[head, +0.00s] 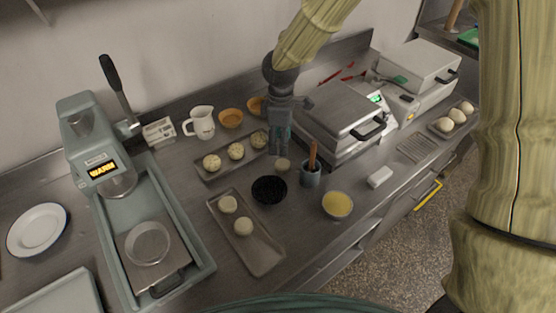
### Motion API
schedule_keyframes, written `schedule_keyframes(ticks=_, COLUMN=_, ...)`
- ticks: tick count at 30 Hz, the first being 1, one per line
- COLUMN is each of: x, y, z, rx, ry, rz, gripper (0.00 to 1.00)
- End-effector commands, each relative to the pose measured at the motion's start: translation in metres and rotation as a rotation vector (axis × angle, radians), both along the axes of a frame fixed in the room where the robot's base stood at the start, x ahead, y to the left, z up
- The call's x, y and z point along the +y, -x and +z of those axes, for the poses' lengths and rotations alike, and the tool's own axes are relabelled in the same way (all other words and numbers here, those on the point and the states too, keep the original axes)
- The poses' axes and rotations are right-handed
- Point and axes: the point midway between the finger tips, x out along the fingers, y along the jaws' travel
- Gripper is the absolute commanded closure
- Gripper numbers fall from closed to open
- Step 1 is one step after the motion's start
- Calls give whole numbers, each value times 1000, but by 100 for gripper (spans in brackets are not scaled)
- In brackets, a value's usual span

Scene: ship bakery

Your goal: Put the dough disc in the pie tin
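My gripper (278,152) points down over the counter behind the black bowl. Its fingers are small and dark here, and I cannot tell whether they are open or shut. A small pale round piece of dough (282,165) shows just below the fingertips; whether they touch it is unclear. I cannot tell which piece is the dough disc. A round metal tin (147,243), probably the pie tin, sits on the press plate at left and looks empty.
The press (92,150) reads "WARM". The back tray (205,178) holds several speckled dough balls. The black bowl (269,190), utensil cup (311,174), yellow-filled bowl (337,205) and closed grill (335,118) crowd the middle. A white jug (201,122) stands near the wall.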

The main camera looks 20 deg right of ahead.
Motion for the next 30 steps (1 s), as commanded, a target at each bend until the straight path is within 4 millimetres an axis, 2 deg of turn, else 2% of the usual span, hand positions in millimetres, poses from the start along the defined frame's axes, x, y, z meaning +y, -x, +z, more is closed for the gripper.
schedule_keyframes(ticks=3, x=-2, y=2, z=-15, rx=3, ry=1, rz=-2, gripper=46)
schedule_keyframes(ticks=9, x=-2, y=-9, z=-39, rx=11, ry=0, rz=-2, gripper=46)
schedule_keyframes(ticks=18, x=-1, y=-10, z=-53, rx=13, ry=0, rz=1, gripper=46)
schedule_keyframes(ticks=30, x=-4, y=-10, z=-92, rx=13, ry=0, rz=2, gripper=46)
